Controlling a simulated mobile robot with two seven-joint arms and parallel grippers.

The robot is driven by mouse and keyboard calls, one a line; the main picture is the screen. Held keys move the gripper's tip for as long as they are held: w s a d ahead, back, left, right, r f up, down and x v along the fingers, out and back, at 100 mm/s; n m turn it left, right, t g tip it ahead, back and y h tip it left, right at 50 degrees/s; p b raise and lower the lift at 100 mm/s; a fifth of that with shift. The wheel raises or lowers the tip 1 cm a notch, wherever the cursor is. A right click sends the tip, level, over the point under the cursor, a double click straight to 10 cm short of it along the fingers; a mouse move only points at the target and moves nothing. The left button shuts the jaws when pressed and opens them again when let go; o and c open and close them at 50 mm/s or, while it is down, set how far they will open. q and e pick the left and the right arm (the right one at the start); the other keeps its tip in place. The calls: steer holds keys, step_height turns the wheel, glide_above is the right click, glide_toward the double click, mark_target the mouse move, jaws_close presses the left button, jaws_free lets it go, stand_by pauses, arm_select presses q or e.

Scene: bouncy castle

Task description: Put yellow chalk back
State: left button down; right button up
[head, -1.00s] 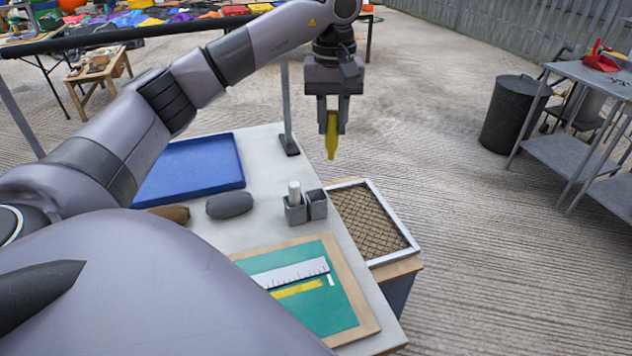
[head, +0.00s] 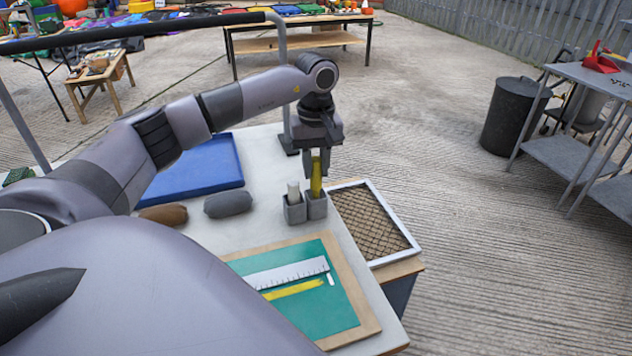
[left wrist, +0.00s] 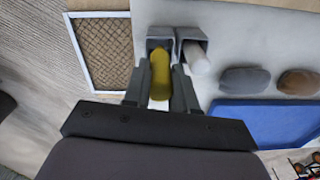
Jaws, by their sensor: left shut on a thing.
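The yellow chalk (head: 316,177) is upright in my left gripper (head: 316,168), which is shut on it above the grey two-cup holder. The chalk's lower end is at the mouth of the right cup (head: 317,207); I cannot tell how far inside it is. In the left wrist view the yellow chalk (left wrist: 160,75) lies between the fingers and lines up with one cup (left wrist: 160,34). A white chalk (head: 293,190) stands in the left cup (head: 294,212). My right gripper is not in view.
A green board (head: 335,310) with a white ruler (head: 288,272) and a yellow strip lies in front. Grey (head: 228,204) and brown (head: 163,214) lumps and a blue tray (head: 200,170) are left. A framed mesh box (head: 370,222) adjoins the right edge.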

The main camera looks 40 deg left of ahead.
mark_target(316, 188)
arm_select(q)
steer(key=shift+f, duration=2.2)
steer(key=shift+f, duration=0.2)
steer(key=c, duration=1.2)
jaws_free()
steer(key=shift+r, duration=0.1)
steer(key=shift+r, duration=0.25)
step_height(316, 188, up, 12)
steer(key=shift+f, duration=0.1)
